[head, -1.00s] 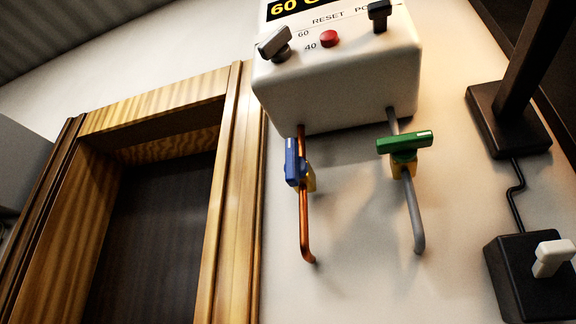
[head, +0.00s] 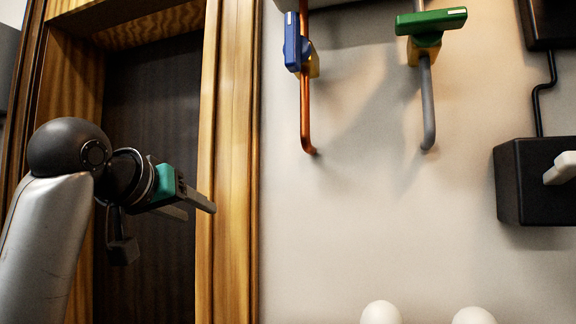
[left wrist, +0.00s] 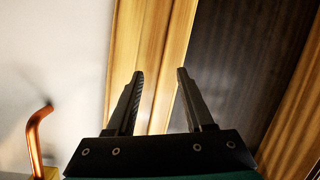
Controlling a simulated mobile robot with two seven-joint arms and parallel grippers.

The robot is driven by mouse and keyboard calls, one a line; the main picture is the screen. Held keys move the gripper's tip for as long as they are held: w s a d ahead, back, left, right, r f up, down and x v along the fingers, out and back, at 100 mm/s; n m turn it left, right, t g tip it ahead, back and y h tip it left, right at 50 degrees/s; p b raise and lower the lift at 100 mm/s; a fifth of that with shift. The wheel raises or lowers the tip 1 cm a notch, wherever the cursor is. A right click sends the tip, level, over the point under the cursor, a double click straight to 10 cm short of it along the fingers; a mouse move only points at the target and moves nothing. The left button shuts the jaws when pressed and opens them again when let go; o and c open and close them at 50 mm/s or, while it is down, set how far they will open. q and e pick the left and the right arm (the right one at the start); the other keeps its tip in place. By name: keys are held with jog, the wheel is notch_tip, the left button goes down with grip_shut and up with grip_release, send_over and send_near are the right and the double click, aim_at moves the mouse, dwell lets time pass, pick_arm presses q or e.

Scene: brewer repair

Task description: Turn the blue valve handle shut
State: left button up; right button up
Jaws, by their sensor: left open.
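The blue valve handle (head: 292,42) sits upright, in line with the copper pipe (head: 306,110), near the top of the head view. A yellow valve body (head: 313,66) shows behind it. My left gripper (head: 200,206) is open and empty, in front of the wooden door frame, lower and to the left of the blue handle and apart from it. In the left wrist view its two fingers (left wrist: 160,75) are spread with nothing between them. The copper pipe's bent end (left wrist: 40,115) shows at the left there; the blue handle is not seen in that view. My right gripper is not in view.
A green valve handle (head: 431,21) lies crosswise on a grey pipe (head: 428,105) to the right. A black box with a white switch (head: 525,180) is at the far right. The wooden door frame (head: 240,180) stands left of the pipes. The wall between is bare.

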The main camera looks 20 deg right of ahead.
pick_arm(q)
jog(key=s+d+r+m+t+h, duration=0.1)
jog(key=s+d+r+m+h, duration=0.1)
jog(key=s+r, duration=1.2)
jog(key=m+t+h+p, duration=0.1)
jog(key=m+p, duration=0.1)
send_near(289, 32)
jog(key=p+x, duration=0.5)
jog(key=x, duration=0.3)
jog(key=shift+r, duration=0.1)
jog(key=shift+w+d+p, duration=0.3)
jog(key=shift+w+d, duration=0.15)
jog(key=shift+w, duration=0.15)
grip_shut()
